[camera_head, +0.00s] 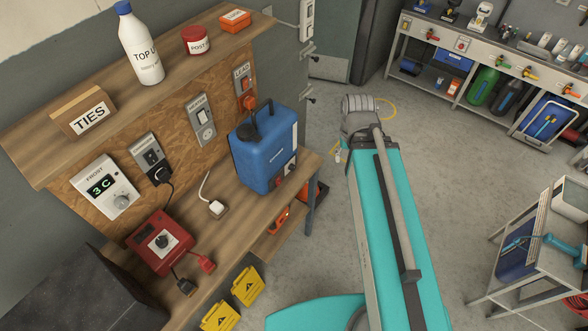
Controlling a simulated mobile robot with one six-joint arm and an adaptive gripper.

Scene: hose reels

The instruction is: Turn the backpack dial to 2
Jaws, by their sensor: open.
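The blue backpack tank (262,152) stands upright on the wooden bench at the middle left, with a black cap and handle on top. Its narrow right-hand face carries a pale label and, low down, a small dark panel with what looks like a dial (290,166). The dial's numbers and pointer are too small to read. My teal and grey arm rises to the right of the tank, apart from it in the picture. My gripper cannot be made out; no fingers show.
A red box with a knob (162,242) and clamps sits nearer on the bench (240,222). A shelf (190,62) above holds a white bottle (141,45), a red tin and boxes. Wall switches and a black plug are beside the tank. The floor (450,165) to the right is clear.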

